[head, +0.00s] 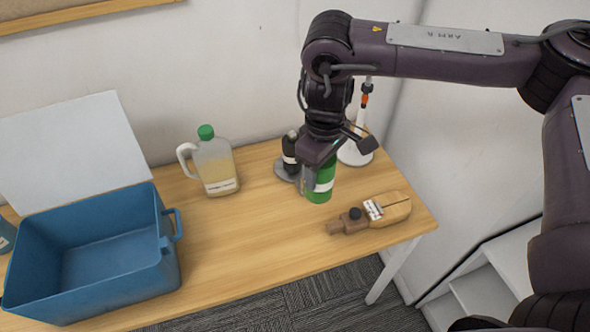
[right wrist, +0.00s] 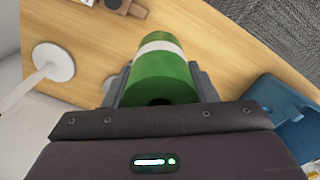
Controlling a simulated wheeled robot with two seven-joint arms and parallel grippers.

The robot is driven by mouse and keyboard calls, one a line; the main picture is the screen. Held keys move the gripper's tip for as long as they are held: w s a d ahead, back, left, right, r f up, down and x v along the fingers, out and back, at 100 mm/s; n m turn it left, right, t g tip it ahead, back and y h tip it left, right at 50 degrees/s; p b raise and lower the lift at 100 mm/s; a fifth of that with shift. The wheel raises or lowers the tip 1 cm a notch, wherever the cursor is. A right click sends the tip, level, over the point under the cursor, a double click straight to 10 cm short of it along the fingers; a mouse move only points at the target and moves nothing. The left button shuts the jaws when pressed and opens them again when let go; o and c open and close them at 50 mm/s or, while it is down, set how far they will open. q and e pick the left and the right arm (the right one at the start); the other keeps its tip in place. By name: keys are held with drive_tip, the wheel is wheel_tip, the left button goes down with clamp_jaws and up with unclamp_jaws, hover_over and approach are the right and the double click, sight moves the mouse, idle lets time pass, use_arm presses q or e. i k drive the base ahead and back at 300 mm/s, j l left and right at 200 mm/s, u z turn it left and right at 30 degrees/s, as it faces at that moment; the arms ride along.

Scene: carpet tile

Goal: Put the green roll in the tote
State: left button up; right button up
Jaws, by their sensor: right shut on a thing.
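The green roll (head: 320,187) has a white band and stands upright at the right part of the table in the head view. My right gripper (head: 316,178) comes from above and is shut on it. In the right wrist view the green roll (right wrist: 161,72) sits between the two fingers of my right gripper (right wrist: 160,85). I cannot tell whether the roll touches the table. The blue tote (head: 165,262) is at the left of the table, open at the top, and a corner of it shows in the right wrist view (right wrist: 290,115). My left gripper is not in view.
A jug with a green cap (head: 214,165) stands between tote and roll. A dark bottle (head: 290,150) on a grey disc is just left of the roll. A white stand (head: 357,152) is behind it. The table front middle is clear.

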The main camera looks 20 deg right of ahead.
sight(119, 268)
drive_tip(key=j+u, duration=0.2)
drive_tip(key=u, duration=0.25)
drive_tip(key=j+u, duration=0.2)
drive_tip(key=u, duration=0.25)
